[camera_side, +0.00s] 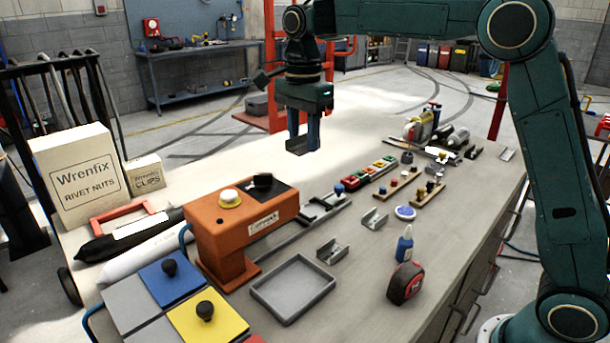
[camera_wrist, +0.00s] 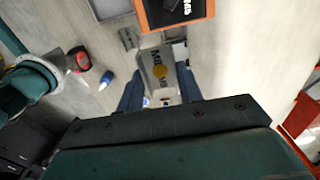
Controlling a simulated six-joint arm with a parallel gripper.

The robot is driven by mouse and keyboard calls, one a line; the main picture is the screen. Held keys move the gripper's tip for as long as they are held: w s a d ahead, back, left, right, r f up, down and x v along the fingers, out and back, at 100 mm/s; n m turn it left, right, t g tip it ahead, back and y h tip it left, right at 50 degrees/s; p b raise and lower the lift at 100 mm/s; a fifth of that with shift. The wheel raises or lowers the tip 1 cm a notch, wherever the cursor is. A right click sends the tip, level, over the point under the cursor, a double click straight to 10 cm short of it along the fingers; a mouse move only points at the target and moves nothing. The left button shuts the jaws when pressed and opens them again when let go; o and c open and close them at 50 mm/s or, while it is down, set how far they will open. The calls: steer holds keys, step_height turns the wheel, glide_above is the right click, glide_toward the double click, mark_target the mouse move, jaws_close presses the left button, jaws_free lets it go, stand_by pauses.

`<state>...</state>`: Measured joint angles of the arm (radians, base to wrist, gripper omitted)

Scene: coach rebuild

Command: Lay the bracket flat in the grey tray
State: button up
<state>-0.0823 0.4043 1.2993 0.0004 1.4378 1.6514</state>
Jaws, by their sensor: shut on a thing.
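My gripper (camera_side: 304,146) is shut on a grey metal bracket (camera_side: 299,148) and holds it in the air above the far part of the bench. In the wrist view the bracket (camera_wrist: 159,66) sits between the two blue fingers, with a yellow dot and dark letters on its face. The grey tray (camera_side: 293,287) lies empty on the near bench, in front of the orange machine, well apart from my gripper. Part of the tray (camera_wrist: 108,8) shows at the top edge of the wrist view.
The orange machine (camera_side: 236,232) stands left of the tray. Similar brackets (camera_side: 332,251) (camera_side: 374,217) lie on the bench, with a blue bottle (camera_side: 404,245) and a red tape measure (camera_side: 405,283) to the right. Colored bins (camera_side: 365,175) stand below my gripper's right.

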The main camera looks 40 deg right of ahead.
steer(key=s+a+f, duration=0.1)
steer(key=s+a, duration=0.8)
glide_above(304, 281)
step_height(304, 281, down, 16)
stand_by(0.4)
steer(key=shift+f, duration=0.1)
steer(key=shift+f, duration=2.05)
steer(key=shift+f, duration=0.15)
steer(key=o, duration=1.1)
